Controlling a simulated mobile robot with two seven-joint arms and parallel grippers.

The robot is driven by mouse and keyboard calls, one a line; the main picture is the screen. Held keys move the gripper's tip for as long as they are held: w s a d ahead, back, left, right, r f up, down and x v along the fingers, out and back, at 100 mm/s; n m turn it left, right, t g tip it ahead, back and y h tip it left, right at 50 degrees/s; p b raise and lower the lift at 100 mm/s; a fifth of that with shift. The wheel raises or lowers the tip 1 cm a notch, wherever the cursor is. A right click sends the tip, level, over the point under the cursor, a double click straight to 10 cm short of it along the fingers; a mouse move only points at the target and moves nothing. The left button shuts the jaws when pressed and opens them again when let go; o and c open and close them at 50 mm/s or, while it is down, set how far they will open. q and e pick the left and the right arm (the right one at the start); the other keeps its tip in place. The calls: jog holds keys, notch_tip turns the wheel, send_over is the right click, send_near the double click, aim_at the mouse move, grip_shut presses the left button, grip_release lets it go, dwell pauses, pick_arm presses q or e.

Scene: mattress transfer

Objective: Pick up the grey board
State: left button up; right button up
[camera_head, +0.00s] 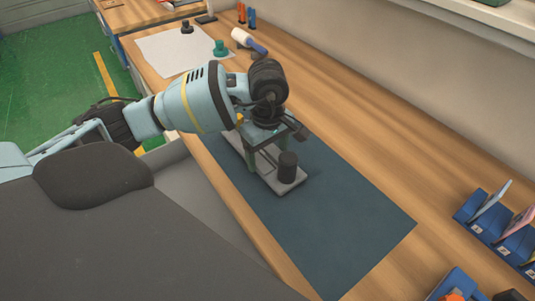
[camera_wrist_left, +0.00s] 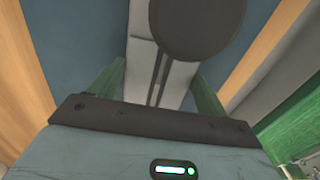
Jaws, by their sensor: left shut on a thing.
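The grey board (camera_head: 266,178) lies lengthwise on a dark blue mat (camera_head: 340,225) on the wooden bench. A black cylinder (camera_head: 287,167) stands on its near end. My left gripper (camera_head: 264,157) comes down over the board from above, with its green fingers at the board's two sides, and is shut on it. In the left wrist view the board (camera_wrist_left: 142,70) runs between the green fingers (camera_wrist_left: 158,88), and the round black top of the cylinder (camera_wrist_left: 200,22) covers part of it. My right gripper is not in view.
A white sheet (camera_head: 165,52) at the back holds a dark piece (camera_head: 187,27) and a green piece (camera_head: 220,47). A white and blue tool (camera_head: 249,42) lies beside it. Blue racks (camera_head: 500,238) stand at the right. The near mat is clear; a wall runs along the right.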

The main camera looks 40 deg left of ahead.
aim_at(264, 159)
pick_arm(q)
jog(key=shift+r, duration=0.55)
jog(key=shift+s+a+r, duration=0.15)
jog(key=shift+s+r, duration=0.05)
jog(key=shift+r, duration=0.25)
jog(key=shift+s+a+r, duration=0.1)
jog(key=shift+s+r, duration=0.1)
jog(key=shift+r, duration=0.25)
jog(key=s+a+r+b, duration=0.1)
jog(key=s+a, duration=0.5)
jog(key=s, duration=0.7)
jog(key=shift+s+r+b, duration=0.2)
jog(key=shift+s+b, duration=0.2)
jog(key=shift+b, duration=0.35)
